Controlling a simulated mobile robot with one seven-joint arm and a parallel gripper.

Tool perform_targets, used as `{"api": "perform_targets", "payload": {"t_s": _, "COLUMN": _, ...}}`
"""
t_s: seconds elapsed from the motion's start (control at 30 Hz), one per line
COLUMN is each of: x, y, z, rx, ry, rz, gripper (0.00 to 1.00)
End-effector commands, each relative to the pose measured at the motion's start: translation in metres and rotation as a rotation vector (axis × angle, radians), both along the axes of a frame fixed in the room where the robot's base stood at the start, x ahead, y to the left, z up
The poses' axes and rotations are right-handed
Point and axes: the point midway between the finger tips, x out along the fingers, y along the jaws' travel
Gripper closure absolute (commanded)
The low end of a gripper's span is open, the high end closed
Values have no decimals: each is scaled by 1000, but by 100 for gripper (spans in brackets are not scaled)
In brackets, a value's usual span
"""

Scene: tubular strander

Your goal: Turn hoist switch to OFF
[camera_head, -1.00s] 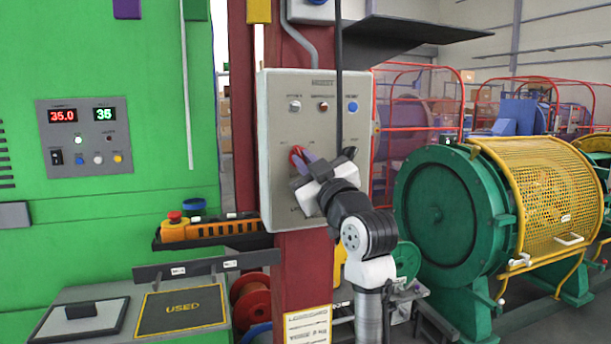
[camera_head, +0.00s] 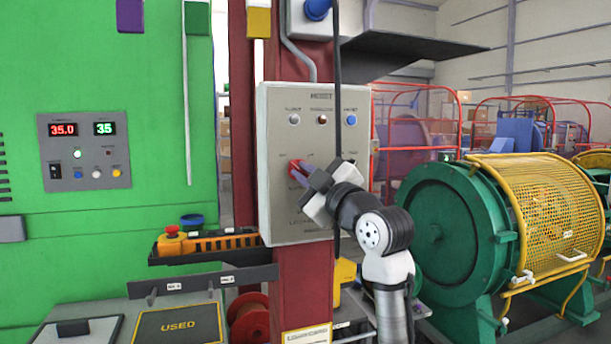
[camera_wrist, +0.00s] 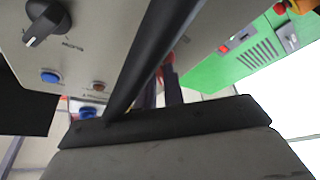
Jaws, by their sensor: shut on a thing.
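The grey hoist panel (camera_head: 274,110) is fixed to a red column. Its red switch handle (camera_head: 294,166) is at the panel's left middle. My gripper (camera_head: 303,169) reaches it from the lower right, with its fingers closed on the handle. The fingers cover part of the handle and the labels around it, so its exact setting is unclear. In the wrist view, a bit of red (camera_wrist: 168,77) shows by the fingertips, mostly behind a dark bar. A black selector knob (camera_wrist: 45,22) with a pale pointer is on the same panel, left of the gripper.
A black cable (camera_head: 338,100) hangs in front of the panel, close to my wrist. Indicator buttons, including a blue one (camera_head: 351,120), line the panel's top. An orange pendant with a red button (camera_head: 215,243) lies left. A green drum machine (camera_head: 450,230) stands right.

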Motion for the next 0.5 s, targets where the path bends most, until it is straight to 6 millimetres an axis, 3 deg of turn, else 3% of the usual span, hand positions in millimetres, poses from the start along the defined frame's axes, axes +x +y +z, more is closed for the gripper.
{"api": "perform_targets", "payload": {"t_s": 0.17, "x": 0, "y": 0, "z": 0, "rx": -2, "ry": -1, "rz": -1, "gripper": 100}}
{"api": "perform_targets", "payload": {"t_s": 0.2, "x": 0, "y": 0, "z": 0, "rx": -2, "ry": -1, "rz": -1, "gripper": 85}}
{"api": "perform_targets", "payload": {"t_s": 0.33, "x": 0, "y": 0, "z": 0, "rx": -2, "ry": -1, "rz": -1, "gripper": 68}}
{"api": "perform_targets", "payload": {"t_s": 0.5, "x": 0, "y": 0, "z": 0, "rx": 0, "ry": -1, "rz": -1, "gripper": 68}}
